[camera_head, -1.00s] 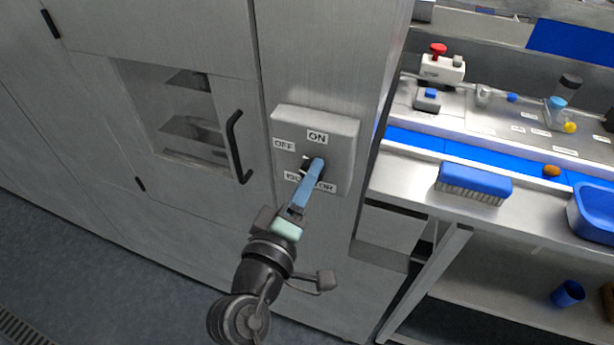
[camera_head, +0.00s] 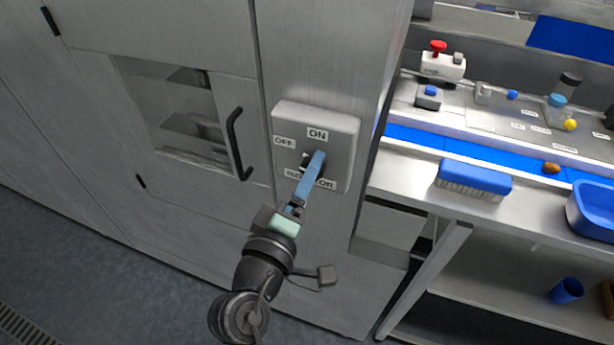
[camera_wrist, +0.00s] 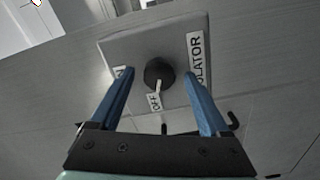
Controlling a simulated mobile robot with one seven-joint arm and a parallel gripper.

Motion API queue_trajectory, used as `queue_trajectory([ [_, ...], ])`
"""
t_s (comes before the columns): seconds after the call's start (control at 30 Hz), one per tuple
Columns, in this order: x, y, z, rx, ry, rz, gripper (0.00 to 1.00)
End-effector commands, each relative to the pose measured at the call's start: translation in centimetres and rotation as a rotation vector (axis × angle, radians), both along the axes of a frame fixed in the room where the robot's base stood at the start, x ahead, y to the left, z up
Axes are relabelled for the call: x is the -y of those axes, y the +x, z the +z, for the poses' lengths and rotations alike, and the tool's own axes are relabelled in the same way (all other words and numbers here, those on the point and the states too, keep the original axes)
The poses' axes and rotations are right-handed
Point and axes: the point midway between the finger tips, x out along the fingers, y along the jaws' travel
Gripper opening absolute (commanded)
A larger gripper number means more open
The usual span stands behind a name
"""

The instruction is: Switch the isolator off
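The isolator (camera_head: 345,130) is a grey box on a steel cabinet panel, labelled ON at the top, OFF at the left and ISOLATOR at the bottom. Its round black knob (camera_wrist: 160,71) has a white pointer, which points at the OFF label (camera_wrist: 153,102) in the wrist view. My gripper (camera_head: 316,158) is in front of the box. In the wrist view my gripper (camera_wrist: 160,76) is open, with one blue finger on each side of the knob and visible gaps between. The fingers partly hide the knob in the head view and the ON label in the wrist view.
A cabinet door handle (camera_head: 236,145) stands out left of the box. At right are a steel bench with a blue belt (camera_head: 415,140), a blue brush (camera_head: 474,180), a blue tray (camera_head: 593,205) and a red-button box (camera_head: 442,64). A brown date (camera_head: 551,168) lies on the belt.

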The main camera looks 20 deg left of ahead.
Motion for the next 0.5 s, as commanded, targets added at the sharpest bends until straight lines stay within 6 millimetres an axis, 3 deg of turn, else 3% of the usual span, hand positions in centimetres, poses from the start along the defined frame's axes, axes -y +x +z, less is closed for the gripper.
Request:
queue_trajectory([
  [0.27,0.0,-0.9,-0.2,0.001,0.002,0.001,0.80],
  [0.5,0.0,-5.1,-0.5,0.000,0.002,0.002,0.80],
])
